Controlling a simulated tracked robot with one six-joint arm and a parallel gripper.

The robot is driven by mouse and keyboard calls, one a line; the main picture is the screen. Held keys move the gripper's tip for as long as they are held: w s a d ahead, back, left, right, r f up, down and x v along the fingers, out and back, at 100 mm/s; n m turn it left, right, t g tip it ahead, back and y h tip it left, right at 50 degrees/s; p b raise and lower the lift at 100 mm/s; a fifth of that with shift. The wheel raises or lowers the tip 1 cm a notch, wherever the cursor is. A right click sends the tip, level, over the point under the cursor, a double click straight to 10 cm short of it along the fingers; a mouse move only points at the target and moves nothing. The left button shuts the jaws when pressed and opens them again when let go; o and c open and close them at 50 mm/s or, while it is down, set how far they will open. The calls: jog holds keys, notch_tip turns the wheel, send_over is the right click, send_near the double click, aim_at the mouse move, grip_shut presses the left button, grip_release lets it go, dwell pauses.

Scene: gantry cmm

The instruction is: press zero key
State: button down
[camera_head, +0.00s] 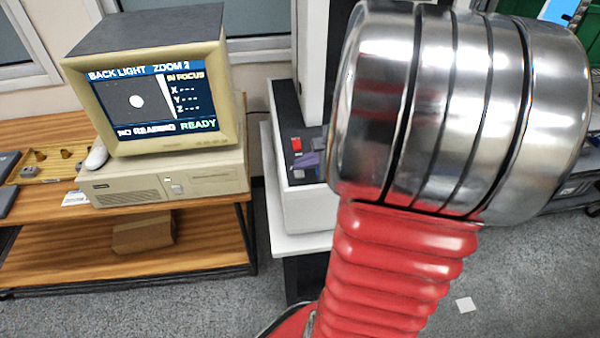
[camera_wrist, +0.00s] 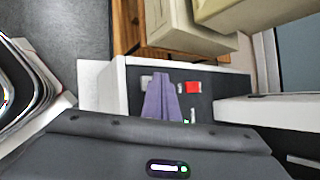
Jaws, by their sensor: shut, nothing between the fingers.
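A dark control panel (camera_head: 287,118) with several small keys sits on the white machine base. A red key (camera_head: 296,145) stands out on it, and it also shows in the wrist view (camera_wrist: 193,87). A grey key (camera_head: 298,174) lies nearer the front. I cannot read any label, so I cannot tell which is the zero key. In the wrist view the fingers (camera_wrist: 164,90) lie between a grey key (camera_wrist: 146,82) and the red key. I cannot tell whether they touch anything. My arm hides the panel's right side.
A beige monitor (camera_head: 150,95) on the wooden bench reads "BACK LIGHT ZOOM 2", "IN FOCUS", "NO READING" and "READY", with dashes for X, Y and Z. It stands on a beige computer case (camera_head: 130,190). A white machine column (camera_head: 312,60) rises close behind the panel.

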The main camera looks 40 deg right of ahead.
aim_at(303, 175)
jog(key=shift+f, duration=0.15)
dwell(0.5)
jog(key=shift+f, duration=0.2)
jog(key=shift+f, duration=0.4)
dwell(0.8)
jog(key=shift+r, duration=0.85)
jog(key=shift+r, duration=2.5)
